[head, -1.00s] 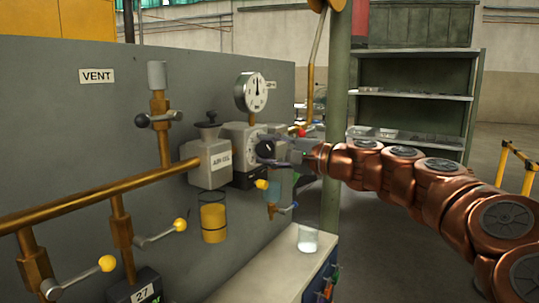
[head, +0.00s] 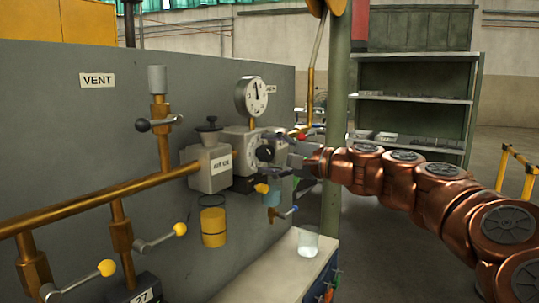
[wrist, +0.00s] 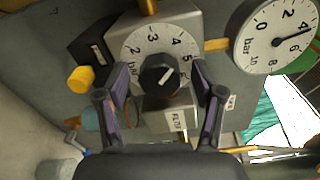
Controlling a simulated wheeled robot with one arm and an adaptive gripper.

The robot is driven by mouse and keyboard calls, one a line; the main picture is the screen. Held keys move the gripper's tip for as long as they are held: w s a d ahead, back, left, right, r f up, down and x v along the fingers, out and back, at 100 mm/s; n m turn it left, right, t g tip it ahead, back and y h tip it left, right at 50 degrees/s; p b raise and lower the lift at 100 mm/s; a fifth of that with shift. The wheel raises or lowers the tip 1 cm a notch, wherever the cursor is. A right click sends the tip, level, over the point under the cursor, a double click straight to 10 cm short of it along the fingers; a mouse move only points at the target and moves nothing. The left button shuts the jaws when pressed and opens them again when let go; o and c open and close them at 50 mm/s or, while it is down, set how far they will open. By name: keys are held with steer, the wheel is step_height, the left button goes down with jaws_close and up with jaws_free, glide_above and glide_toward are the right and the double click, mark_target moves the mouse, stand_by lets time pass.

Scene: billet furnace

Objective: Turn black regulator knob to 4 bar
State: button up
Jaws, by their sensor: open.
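The black regulator knob (wrist: 158,75) sits in the middle of a white numbered dial (wrist: 133,50) on the grey regulator body. Its white mark points to the upper right in the wrist view, roughly between the 4 and 5 sides of the scale. My gripper (wrist: 159,76) is open, with one finger on each side of the knob and visible gaps between. In the head view the knob (head: 265,154) shows just left of my gripper (head: 279,152). The pressure gauge (wrist: 282,37) has its needle close to 4 bar; the gauge (head: 256,97) is above the regulator in the head view.
An AIR OIL unit (head: 210,165) and brass pipes with yellow-ended levers (head: 180,227) lie left of the regulator. A yellow knob (wrist: 80,79) is close to the left finger. A glass (head: 308,241) stands on the bench below. Shelving stands behind at right.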

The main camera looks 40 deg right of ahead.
steer(key=v, duration=0.7)
steer(key=shift+s, duration=0.2)
steer(key=shift+d, duration=0.1)
stand_by(0.3)
